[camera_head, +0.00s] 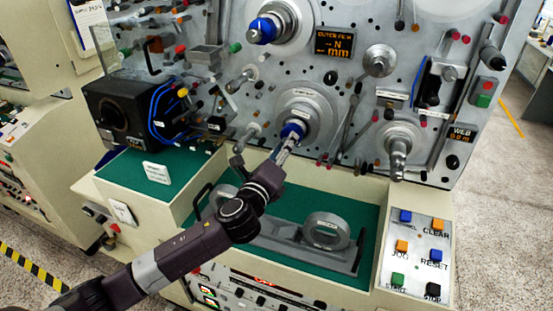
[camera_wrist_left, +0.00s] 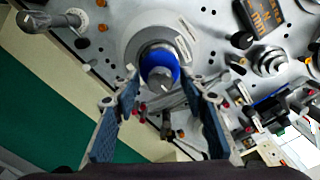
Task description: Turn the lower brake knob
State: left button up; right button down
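The lower brake knob (camera_head: 291,131) is a blue ring on a metal spindle in front of a grey disc, low on the machine's front panel. In the left wrist view the blue knob (camera_wrist_left: 160,67) is straight ahead, near the top middle. My left gripper (camera_head: 284,148) comes up from the lower left with its fingertips close to the lower knob. In the left wrist view the gripper (camera_wrist_left: 160,85) has its two fingers spread, one on each side of the knob's line, with nothing held. Whether they touch the knob cannot be told. My right gripper is not in view.
An upper blue knob (camera_head: 263,29) sits higher on the panel. A black box with blue cables (camera_head: 127,114) is at the left. Spindles and pins stick out around the lower knob. A grey fixture with rings (camera_head: 327,230) stands on the green mat below. A button panel (camera_head: 414,258) is at lower right.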

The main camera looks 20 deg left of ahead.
pick_arm(q)
jog(key=s, duration=1.1)
jog(key=shift+a, duration=0.2)
jog(key=shift+s, duration=0.1)
